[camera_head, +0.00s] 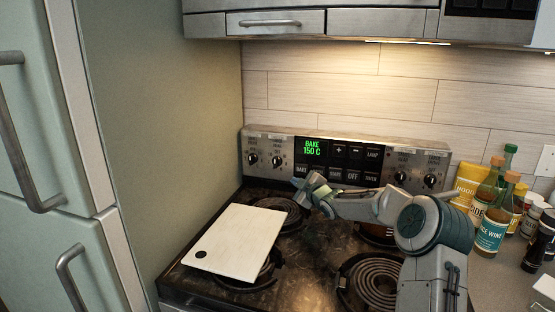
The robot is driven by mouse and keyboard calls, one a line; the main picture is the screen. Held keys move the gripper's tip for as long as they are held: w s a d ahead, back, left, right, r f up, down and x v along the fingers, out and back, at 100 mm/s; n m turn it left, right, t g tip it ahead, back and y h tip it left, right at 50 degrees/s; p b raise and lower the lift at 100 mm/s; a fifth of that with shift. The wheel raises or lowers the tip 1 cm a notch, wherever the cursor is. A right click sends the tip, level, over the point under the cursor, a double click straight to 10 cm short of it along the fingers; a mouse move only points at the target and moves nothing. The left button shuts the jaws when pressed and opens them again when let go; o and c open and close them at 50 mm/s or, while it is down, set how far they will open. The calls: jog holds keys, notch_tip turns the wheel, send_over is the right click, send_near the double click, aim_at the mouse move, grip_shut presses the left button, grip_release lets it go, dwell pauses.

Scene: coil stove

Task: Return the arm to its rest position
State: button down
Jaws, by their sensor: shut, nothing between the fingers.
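My gripper (303,186) is at the end of my arm, which reaches in from the lower right over the coil stove (310,240). The gripper is shut and empty, above the rear of the stove and just in front of the control panel (345,160). The green display on the panel reads "BAKE 150 C". I cannot tell whether the gripper touches the panel. My arm hides part of the stove's right side and the rear right burner.
A white cutting board (240,240) lies over the left burners. Bottles (492,225) and a yellow packet (468,185) crowd the counter right of the stove. A green fridge (50,150) stands at left. Metal cabinets (310,22) hang above; the space between is free.

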jog(key=s+m+g+h+p, duration=0.1)
jog(key=s+m+g+h, duration=0.2)
jog(key=s, duration=2.4)
jog(key=s+m+g+h, duration=0.3)
jog(key=s+m+g, duration=0.6)
jog(key=s, duration=1.8)
jog(key=shift+s+m+p, duration=0.2)
jog(key=shift+m+p, duration=0.2)
jog(key=shift+m, duration=0.8)
